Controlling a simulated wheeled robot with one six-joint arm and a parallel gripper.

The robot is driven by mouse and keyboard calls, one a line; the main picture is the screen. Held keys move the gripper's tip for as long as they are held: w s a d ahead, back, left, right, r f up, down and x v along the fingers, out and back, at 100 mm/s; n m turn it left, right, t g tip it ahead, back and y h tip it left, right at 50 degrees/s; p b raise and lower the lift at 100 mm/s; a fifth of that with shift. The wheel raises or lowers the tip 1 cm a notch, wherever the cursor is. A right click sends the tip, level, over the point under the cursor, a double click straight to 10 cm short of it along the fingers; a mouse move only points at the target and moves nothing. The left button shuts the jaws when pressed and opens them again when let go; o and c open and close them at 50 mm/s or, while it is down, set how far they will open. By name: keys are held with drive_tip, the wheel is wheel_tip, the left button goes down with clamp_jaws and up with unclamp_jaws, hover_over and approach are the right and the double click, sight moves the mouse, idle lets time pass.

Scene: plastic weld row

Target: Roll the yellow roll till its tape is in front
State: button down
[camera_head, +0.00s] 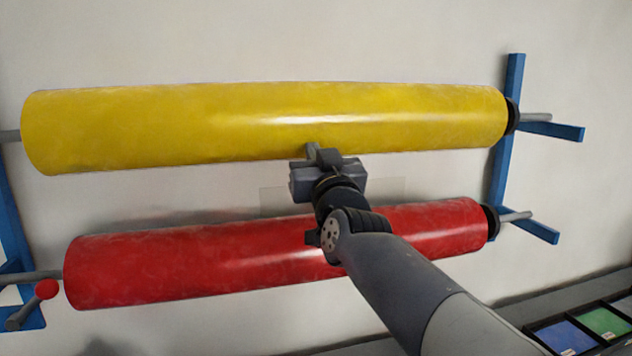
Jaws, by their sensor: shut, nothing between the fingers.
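The yellow roll (250,122) lies level on its rod across the upper part of the view. No tape shows on the side of it that faces me. My gripper (313,148) is shut and empty. Its fingertips are at the lower edge of the yellow roll, near the middle of its length. I cannot tell whether they touch the roll. My gripper and arm hide part of the red roll below.
A red roll (190,265) hangs below the yellow one. Blue rack posts (507,130) with arms stand at both ends. A red knob (46,289) is at lower left. Trays with blue and green pieces (603,322) are at lower right. Pale wall shows behind.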

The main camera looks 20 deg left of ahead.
sight(312, 127)
drive_tip(key=shift+s+d+r+p, duration=0.1)
drive_tip(key=shift+r+p, duration=0.15)
drive_tip(key=shift+r, duration=0.25)
drive_tip(key=shift+s+d+r+p, duration=0.1)
drive_tip(key=shift+r+p, duration=0.15)
drive_tip(key=shift+r, duration=0.35)
drive_tip(key=shift+s+d+r+p, duration=0.15)
drive_tip(key=shift+r+p, duration=0.55)
drive_tip(key=shift+r, duration=0.1)
drive_tip(key=shift+f, duration=0.2)
